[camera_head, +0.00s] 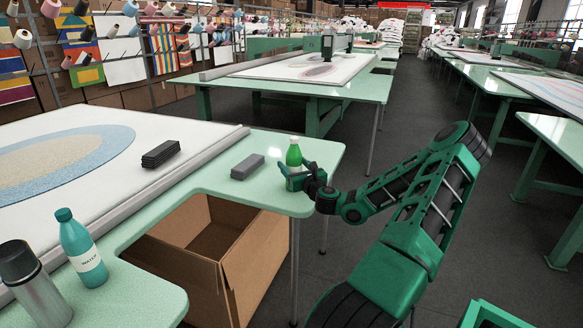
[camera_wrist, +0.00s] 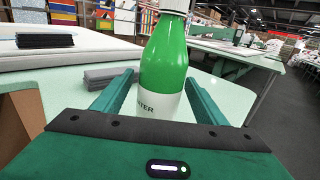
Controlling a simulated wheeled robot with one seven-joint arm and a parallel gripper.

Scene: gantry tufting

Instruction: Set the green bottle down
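The green bottle (camera_head: 294,155) with a white cap is upright at the near right corner of the pale green table (camera_head: 322,158). In the wrist view the green bottle (camera_wrist: 165,60) stands between the two fingers, with part of its white label showing.
A grey stack (camera_head: 248,167) lies just left of the bottle, and a dark stack (camera_head: 160,154) lies farther left. A teal bottle (camera_head: 82,250) and a metal flask (camera_head: 35,285) stand at the near left. An open cardboard box (camera_head: 222,255) is below the table edge.

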